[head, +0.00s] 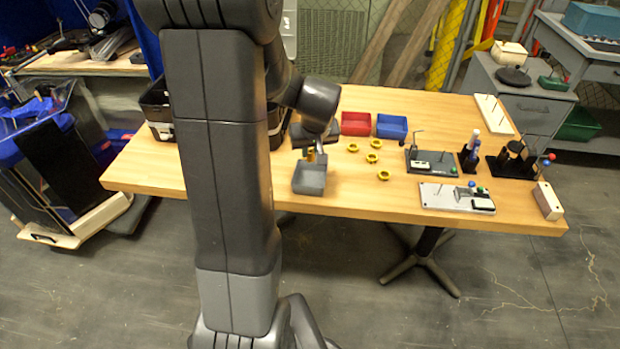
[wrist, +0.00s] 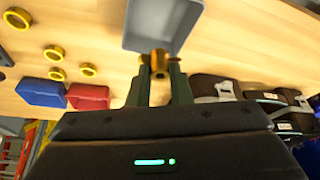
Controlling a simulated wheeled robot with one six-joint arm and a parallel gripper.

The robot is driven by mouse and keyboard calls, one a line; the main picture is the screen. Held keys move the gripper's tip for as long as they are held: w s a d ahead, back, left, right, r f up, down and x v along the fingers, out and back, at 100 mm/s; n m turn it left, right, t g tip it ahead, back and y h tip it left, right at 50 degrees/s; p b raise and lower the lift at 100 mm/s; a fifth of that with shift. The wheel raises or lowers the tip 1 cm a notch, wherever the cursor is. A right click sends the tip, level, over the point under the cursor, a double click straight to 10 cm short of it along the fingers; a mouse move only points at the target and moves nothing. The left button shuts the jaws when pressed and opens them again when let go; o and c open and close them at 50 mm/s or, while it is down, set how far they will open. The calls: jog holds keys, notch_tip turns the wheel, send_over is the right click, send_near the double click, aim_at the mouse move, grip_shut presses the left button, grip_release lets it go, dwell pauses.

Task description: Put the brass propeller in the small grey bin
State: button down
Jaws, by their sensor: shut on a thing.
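My gripper (wrist: 160,75) is shut on the brass propeller (wrist: 160,62), a small gold piece between the two fingertips in the wrist view. In the head view the brass piece (head: 312,156) shows at the back edge of the small grey bin (head: 309,180), with my gripper just above it. In the wrist view the grey bin (wrist: 138,42) lies right beyond the fingertips. The propeller is at or over the bin's near rim there. I cannot tell whether it touches the bin. The far part of the bin is cut off in the wrist view.
A red bin (head: 355,124) and a blue bin (head: 391,127) stand behind and to the right. Several yellow rings (head: 373,158) lie on the wooden table (head: 400,190) right of the grey bin. Small fixtures (head: 457,198) stand farther right. Dark cases are behind my arm.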

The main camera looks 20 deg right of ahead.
notch_tip(320, 180, down, 8)
jog(key=shift+f, duration=0.1)
dwell(0.4)
jog(key=shift+f+b, duration=0.1)
jog(key=shift+b, duration=0.2)
jog(key=shift+f, duration=0.15)
jog(key=c, duration=1.3)
grip_release()
jog(key=shift+r, duration=0.6)
jog(key=v, duration=1.1)
jog(key=shift+s+a+r+p, duration=0.1)
jog(key=shift+r+p, duration=0.05)
jog(key=shift+p, duration=0.25)
